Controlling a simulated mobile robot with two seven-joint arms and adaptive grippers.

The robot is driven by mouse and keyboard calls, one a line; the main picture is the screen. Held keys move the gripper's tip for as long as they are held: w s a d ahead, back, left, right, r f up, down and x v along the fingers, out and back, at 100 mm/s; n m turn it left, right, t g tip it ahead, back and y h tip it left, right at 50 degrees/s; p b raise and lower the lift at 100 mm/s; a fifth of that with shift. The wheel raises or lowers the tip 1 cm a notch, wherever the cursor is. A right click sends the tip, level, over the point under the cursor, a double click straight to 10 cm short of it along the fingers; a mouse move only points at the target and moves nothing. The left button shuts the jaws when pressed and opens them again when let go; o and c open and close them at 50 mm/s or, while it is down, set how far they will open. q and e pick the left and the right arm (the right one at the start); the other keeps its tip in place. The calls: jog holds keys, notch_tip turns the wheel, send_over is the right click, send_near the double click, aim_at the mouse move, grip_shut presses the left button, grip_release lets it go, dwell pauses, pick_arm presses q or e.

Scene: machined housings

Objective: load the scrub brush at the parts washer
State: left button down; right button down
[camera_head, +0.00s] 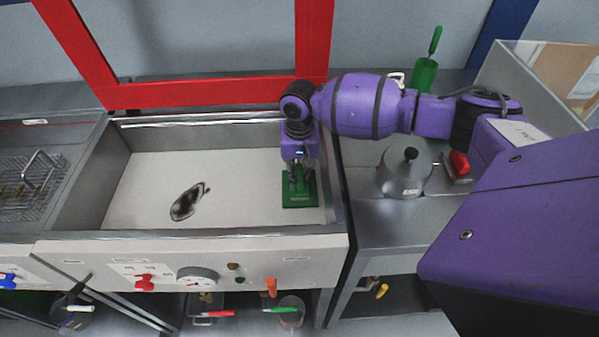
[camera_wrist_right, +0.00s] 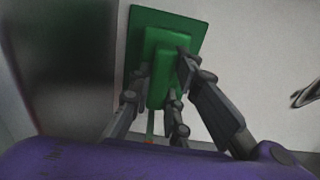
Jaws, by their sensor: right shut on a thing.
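The green scrub brush (camera_head: 299,200) is a flat rectangular plate at the right end of the parts washer's basin (camera_head: 140,213). In the right wrist view the brush (camera_wrist_right: 163,20) shows a raised block along its middle. No bristles show. My right gripper (camera_head: 300,180) reaches down over it, its fingers on both sides of the raised block, shut on it. Whether the brush's underside touches the basin floor cannot be told. My left gripper is not in view.
A dark, shiny patch (camera_head: 187,202) lies on the basin floor; the floor around it is clear. A red frame (camera_head: 210,92) stands behind the basin. A wire basket (camera_head: 25,190) is left.

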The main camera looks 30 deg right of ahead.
aim_at(299, 173)
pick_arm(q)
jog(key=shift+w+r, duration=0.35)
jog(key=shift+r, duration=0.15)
pick_arm(e)
jog(key=shift+s+f, duration=0.1)
jog(key=shift+f, duration=0.05)
dwell(1.9)
pick_arm(q)
jog(key=shift+p, duration=0.3)
